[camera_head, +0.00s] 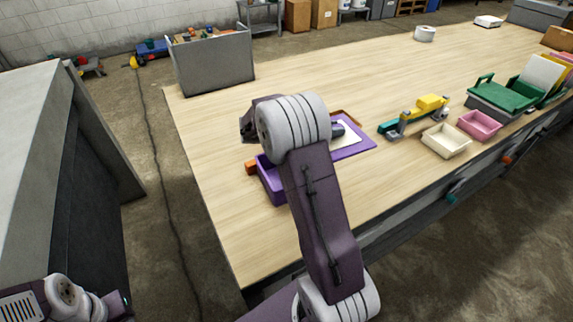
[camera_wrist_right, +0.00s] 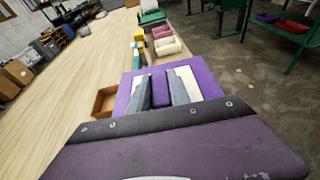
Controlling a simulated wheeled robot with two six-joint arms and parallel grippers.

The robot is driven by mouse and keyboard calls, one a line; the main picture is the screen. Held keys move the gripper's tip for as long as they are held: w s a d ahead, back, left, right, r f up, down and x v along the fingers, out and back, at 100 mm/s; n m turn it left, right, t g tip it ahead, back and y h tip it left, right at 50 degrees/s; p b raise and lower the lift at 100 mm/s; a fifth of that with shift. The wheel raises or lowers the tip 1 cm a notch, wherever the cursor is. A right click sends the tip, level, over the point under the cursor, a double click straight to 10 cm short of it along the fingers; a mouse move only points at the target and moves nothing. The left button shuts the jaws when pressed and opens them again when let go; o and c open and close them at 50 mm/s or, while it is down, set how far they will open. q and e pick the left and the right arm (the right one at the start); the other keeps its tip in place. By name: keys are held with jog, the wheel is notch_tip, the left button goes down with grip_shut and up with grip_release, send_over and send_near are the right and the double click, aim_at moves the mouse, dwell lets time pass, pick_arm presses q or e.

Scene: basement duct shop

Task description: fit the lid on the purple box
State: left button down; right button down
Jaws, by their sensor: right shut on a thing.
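The purple box (camera_head: 270,188) is on the table near its left front edge, mostly hidden behind my right arm. A flat purple lid with a pale inner panel (camera_head: 358,150) shows to the right of the arm; in the right wrist view the lid (camera_wrist_right: 207,73) lies under my fingers. My right gripper (camera_head: 338,130), partly hidden in the head view, is shut on the lid's purple raised grip, which shows between the grey fingers in the wrist view (camera_wrist_right: 161,88). The arm hides how lid and box meet. My left gripper does not show.
A brown open tray (camera_wrist_right: 103,103) lies close beside the lid. A small orange block (camera_head: 250,167) is beside the box. A grey bin (camera_head: 213,65) stands behind.

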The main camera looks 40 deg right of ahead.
jog(key=w+a+f, duration=0.8)
jog(key=f, duration=0.3)
jog(key=shift+w, duration=0.35)
jog(key=shift+s+f, duration=0.1)
jog(key=shift+f, duration=0.05)
jog(key=shift+f, duration=0.4)
jog(key=c, duration=1.2)
grip_release()
jog(key=shift+r, duration=0.1)
jog(key=r+v, duration=0.1)
jog(key=v, duration=1.1)
